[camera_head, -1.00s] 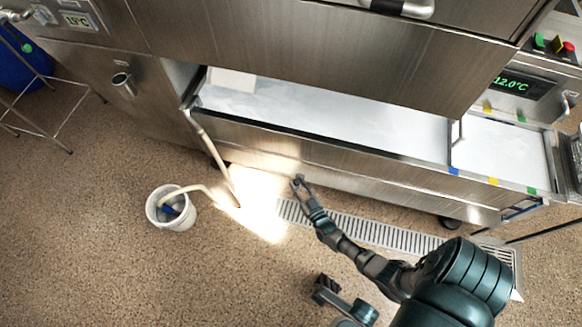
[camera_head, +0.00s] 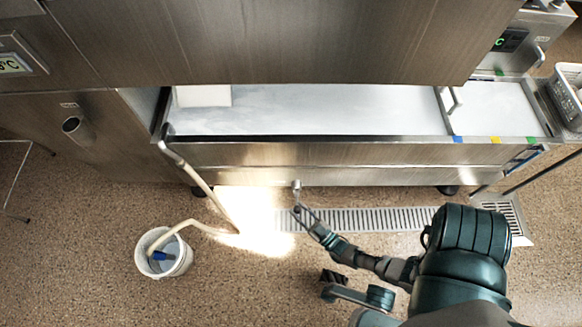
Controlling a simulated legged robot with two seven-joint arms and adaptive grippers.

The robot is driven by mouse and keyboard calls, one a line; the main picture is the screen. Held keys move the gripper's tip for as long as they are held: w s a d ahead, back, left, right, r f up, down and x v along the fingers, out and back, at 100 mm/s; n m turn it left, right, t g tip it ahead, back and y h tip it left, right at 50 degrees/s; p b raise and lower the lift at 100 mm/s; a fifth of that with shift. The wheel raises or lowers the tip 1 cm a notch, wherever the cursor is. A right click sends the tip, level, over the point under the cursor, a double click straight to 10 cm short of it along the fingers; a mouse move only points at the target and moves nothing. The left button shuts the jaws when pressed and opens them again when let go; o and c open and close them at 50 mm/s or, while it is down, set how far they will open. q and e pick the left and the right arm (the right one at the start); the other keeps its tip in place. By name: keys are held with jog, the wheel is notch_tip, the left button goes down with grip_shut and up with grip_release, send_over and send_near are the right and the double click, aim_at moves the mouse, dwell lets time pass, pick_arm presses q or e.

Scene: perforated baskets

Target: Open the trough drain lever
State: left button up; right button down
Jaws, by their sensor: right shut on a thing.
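The long steel trough (camera_head: 350,155) lies across the middle with a pale, whitish inside. A small grey drain lever (camera_head: 297,186) stands out below its front edge, above the floor grate. My right gripper (camera_head: 299,206) reaches in from the lower right and is shut on the lever's lower end. The fingers hide part of the lever, and the grip is small in view. My left gripper is not in view.
A white bucket (camera_head: 176,263) holds the end of a beige hose (camera_head: 208,198) at the left. A slotted floor grate (camera_head: 380,219) runs below the trough. A basket (camera_head: 562,97) stands at the far right. Brown floor is clear at lower left.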

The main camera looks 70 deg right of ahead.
jog(key=shift+s+f, duration=0.2)
jog(key=shift+f, duration=0.3)
jog(key=c, duration=0.8)
grip_release()
jog(key=shift+c, duration=0.2)
jog(key=shift+w+d, duration=0.1)
jog(key=shift+r, duration=0.15)
notch_tip(320, 180, up, 10)
jog(key=shift+f, duration=0.15)
jog(key=shift+c, duration=0.2)
